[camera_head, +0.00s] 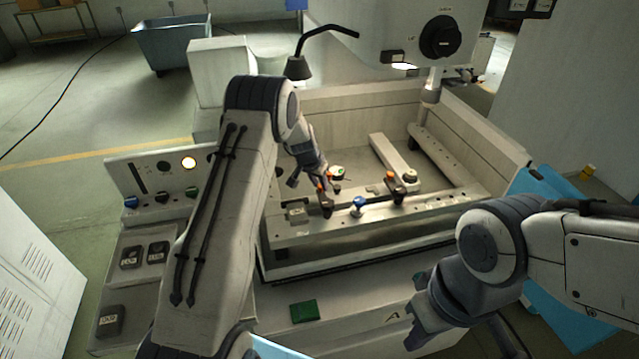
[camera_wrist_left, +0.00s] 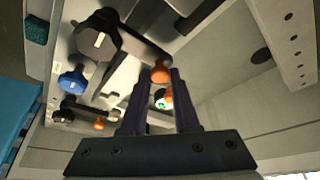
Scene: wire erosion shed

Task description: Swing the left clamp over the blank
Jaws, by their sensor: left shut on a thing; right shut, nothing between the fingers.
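The left clamp (camera_head: 326,205) is a dark arm with an orange knob, on the machine's front rail. My left gripper (camera_head: 318,182) reaches down to it from the left. In the left wrist view, my left gripper (camera_wrist_left: 162,76) is shut on the orange knob (camera_wrist_left: 160,73) of the dark clamp (camera_wrist_left: 97,40). A small pale metal plate (camera_head: 375,189), apparently the blank, lies right of the left clamp, by the right clamp (camera_head: 397,191). I cannot tell whether the left clamp touches it. My right gripper (camera_head: 425,318) is shut and empty, outside the tub at the front right.
A blue knob (camera_head: 359,205) stands between the clamps. A black gooseneck lamp (camera_head: 299,66) stands behind the tub, and the machine head (camera_head: 430,90) hangs over its back right. The control panel (camera_head: 160,183) is at the left. A green block (camera_head: 304,311) lies in front.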

